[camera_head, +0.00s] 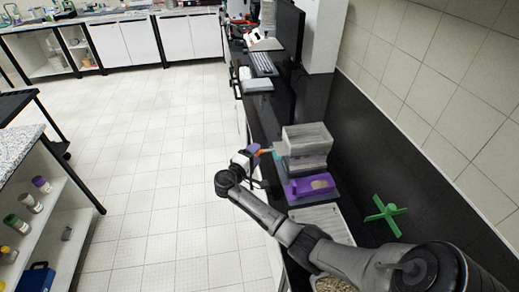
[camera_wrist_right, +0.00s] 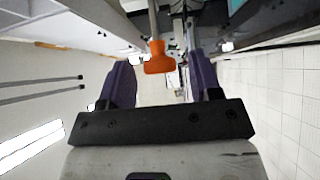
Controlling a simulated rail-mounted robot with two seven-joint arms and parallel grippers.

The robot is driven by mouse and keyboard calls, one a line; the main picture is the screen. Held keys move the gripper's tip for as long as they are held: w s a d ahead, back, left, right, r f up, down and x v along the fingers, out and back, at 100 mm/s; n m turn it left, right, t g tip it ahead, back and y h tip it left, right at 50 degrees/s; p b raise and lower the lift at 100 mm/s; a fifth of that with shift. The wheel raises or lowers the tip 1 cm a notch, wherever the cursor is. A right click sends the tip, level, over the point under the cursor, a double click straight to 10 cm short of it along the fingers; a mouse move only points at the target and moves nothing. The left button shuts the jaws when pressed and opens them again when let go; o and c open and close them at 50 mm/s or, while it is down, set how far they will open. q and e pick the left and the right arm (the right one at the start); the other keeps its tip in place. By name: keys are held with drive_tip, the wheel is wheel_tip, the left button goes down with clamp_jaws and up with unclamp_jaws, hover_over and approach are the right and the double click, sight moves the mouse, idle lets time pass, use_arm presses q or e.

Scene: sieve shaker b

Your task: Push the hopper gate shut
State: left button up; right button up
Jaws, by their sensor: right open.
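The hopper (camera_head: 306,140) is a grey, see-through box on the sieve shaker on the black counter. An orange gate handle (camera_head: 265,151) sticks out from its left side. It also shows in the wrist view as an orange knob (camera_wrist_right: 156,58) on a grey rod. My right gripper (camera_head: 254,149) is open, with purple fingers, at the outer end of the handle. In the wrist view the knob appears between the two fingers, with gaps on both sides; contact cannot be told. The gate plate inside the hopper is hidden. My left gripper is not in view.
A purple part (camera_head: 311,187) sits below the hopper. A pale tray (camera_head: 322,221) lies in front, partly behind my right arm. A green cross-shaped piece (camera_head: 385,217) lies to the right near the wall. A keyboard (camera_head: 262,63) and monitor stand farther back.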

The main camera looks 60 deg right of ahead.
drive_tip(key=shift+s+d, duration=0.1)
drive_tip(key=shift+d, duration=1.65)
drive_tip(key=shift+c, duration=0.3)
clamp_jaws()
